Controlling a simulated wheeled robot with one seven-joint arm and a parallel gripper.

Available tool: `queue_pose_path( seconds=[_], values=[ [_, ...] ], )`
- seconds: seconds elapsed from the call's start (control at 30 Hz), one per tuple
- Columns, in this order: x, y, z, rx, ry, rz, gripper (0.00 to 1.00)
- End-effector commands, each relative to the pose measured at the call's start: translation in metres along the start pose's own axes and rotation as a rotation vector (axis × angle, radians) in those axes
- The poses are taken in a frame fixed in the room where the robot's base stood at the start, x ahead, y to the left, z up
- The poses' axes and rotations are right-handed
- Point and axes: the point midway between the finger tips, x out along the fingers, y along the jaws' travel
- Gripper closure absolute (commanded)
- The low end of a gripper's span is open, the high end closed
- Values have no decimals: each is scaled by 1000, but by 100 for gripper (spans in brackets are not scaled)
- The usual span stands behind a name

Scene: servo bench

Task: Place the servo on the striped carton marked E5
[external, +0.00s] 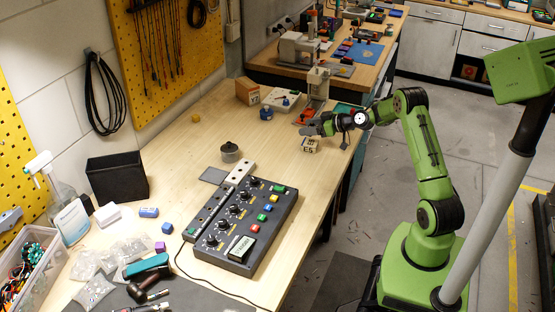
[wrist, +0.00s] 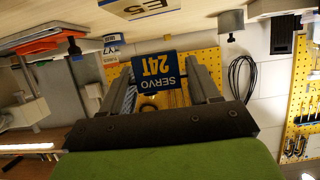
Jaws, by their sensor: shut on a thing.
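The servo (wrist: 158,74), a blue block lettered SERVO 24T, is between the two fingers of my gripper (wrist: 165,68) in the wrist view. My gripper is shut on it. The carton marked E5 (wrist: 142,9) is at the top edge of the upside-down wrist view, apart from the servo and partly cut off. In the external view the small tan carton (external: 309,146) stands on the bench near its right edge. My gripper (external: 312,130) is just above and behind it there, and I cannot make out the servo. Whether its sides are striped is too small to tell.
A red-orange thing (external: 306,117) lies close behind my gripper. A blue block (external: 266,114), a brown box (external: 248,91) and a grey press stand (external: 318,82) are farther back. A control panel (external: 240,225) and a round grey weight (external: 230,152) stand left. Bench (external: 275,160) between is clear.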

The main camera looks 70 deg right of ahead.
Motion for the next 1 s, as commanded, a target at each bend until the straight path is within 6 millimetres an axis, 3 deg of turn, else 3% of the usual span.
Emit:
queue_pose_path(
  seconds=[0.2,0.57,0.6,0.73,0.77,1.0],
  values=[
    [14,-1,33,2,-1,-2,68],
    [15,-1,36,-1,0,-1,68],
    [15,0,36,-1,0,-1,38],
    [14,-1,35,-1,0,-1,18],
    [14,-1,35,-1,0,-1,14],
    [14,-1,34,-1,0,-1,14]
  ],
)
